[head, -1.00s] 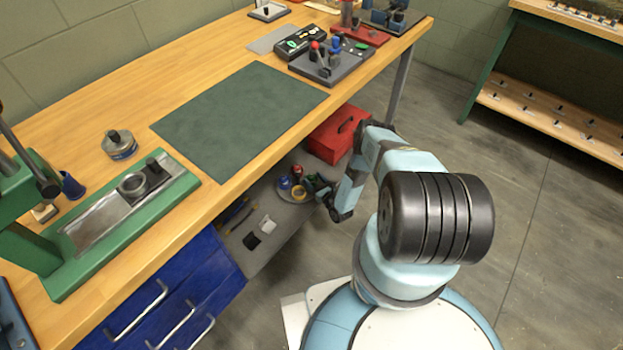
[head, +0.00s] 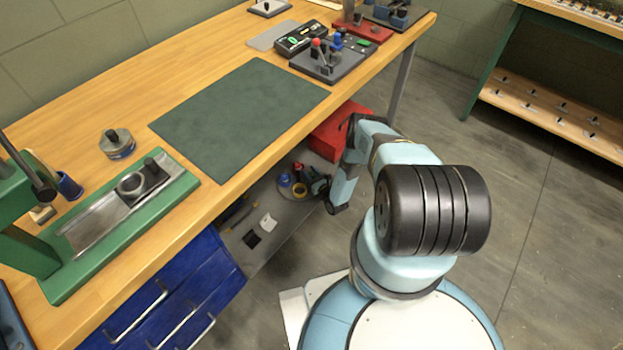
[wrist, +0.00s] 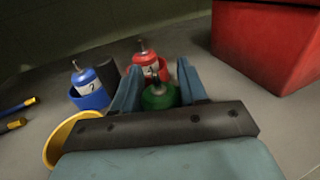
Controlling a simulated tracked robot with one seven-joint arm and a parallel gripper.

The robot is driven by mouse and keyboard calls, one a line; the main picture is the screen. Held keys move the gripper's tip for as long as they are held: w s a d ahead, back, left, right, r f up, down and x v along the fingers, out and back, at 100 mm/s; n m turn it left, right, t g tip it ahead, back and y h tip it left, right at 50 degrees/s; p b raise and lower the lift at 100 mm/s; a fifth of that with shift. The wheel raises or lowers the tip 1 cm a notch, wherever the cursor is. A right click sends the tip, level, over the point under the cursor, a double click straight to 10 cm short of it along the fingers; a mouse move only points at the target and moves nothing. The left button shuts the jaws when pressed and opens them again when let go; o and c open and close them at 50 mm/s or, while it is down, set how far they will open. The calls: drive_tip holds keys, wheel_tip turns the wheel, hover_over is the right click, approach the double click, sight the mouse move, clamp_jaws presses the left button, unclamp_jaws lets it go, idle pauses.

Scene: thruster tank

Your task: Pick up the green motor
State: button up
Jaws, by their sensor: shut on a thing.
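The green motor (wrist: 158,97) shows in the wrist view between the two blue-grey fingers of my gripper (wrist: 158,85). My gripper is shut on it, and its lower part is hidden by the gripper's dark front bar. A red motor (wrist: 148,66) with a pale label stands just beyond it. A blue motor (wrist: 87,84) with a pale label stands to the left in a blue ring. In the head view my gripper (head: 318,185) is small and partly dark at the shelf under the bench, and the green motor there is hard to make out.
A yellow ring (wrist: 62,137) lies left of my gripper. A red toolbox (wrist: 268,45) stands close on the right. The shelf (head: 272,247) lies beneath the wooden workbench (head: 215,205), whose edge is overhead. Blue drawers (head: 180,295) stand left; the floor at right is clear.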

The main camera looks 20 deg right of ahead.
drive_tip(key=shift+c, duration=0.6)
